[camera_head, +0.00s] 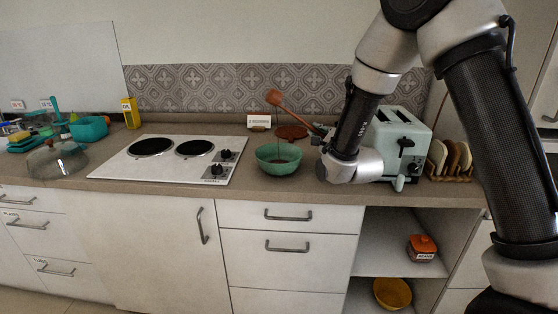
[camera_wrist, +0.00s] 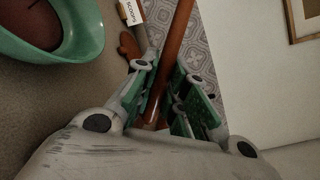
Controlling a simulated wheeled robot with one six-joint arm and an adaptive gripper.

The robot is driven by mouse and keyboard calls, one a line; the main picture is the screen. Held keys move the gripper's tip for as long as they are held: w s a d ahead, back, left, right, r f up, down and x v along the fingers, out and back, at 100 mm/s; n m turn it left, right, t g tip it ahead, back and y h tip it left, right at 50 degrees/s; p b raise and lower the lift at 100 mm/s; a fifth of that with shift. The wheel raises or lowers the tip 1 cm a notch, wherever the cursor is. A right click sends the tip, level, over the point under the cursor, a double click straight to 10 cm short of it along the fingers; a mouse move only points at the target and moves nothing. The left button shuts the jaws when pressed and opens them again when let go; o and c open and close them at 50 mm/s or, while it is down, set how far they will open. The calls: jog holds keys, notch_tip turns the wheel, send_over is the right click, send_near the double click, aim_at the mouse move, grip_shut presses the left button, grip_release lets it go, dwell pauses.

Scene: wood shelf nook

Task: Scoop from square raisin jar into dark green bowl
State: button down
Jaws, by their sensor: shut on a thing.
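My gripper (camera_wrist: 160,80) is shut on the handle of a reddish-brown wooden scoop (camera_wrist: 176,45). In the head view the scoop's head (camera_head: 273,97) is raised above and behind a green bowl (camera_head: 279,167), apart from it. A thin dark streak shows between the scoop and the bowl; I cannot tell whether it is falling contents. The bowl stands upright on the counter and also shows in the wrist view (camera_wrist: 88,45), with a dark reddish-brown inside. A small orange-red jar (camera_head: 422,243) with an unreadable label sits on the open shelf; I cannot tell whether it holds raisins.
A pale toaster (camera_head: 413,150) stands close to my gripper, with a rack of bread slices (camera_head: 450,158) beyond it. A cooktop (camera_head: 125,172) lies left of the bowl. A small white sign (camera_head: 259,121) and a brown round item (camera_head: 291,131) are behind it. A yellow bowl (camera_head: 392,293) is below.

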jog(key=shift+s+a+r+m, duration=0.1)
jog(key=shift+s+a+m, duration=0.05)
jog(key=shift+a+m, duration=0.3)
jog(key=shift+s+a+r+m, duration=0.1)
jog(key=shift+a+m, duration=0.2)
jog(key=shift+m, duration=0.15)
dwell(0.6)
jog(key=shift+s+a+f+m+p, duration=0.15)
jog(key=shift+s+a+f+m, duration=0.15)
jog(key=shift+a+f+m, duration=0.45)
jog(key=shift+s+a+f+m+p, duration=0.2)
jog(key=shift+a+f+m, duration=0.25)
jog(key=shift+a+m, duration=0.55)
dwell(1.0)
dwell(0.8)
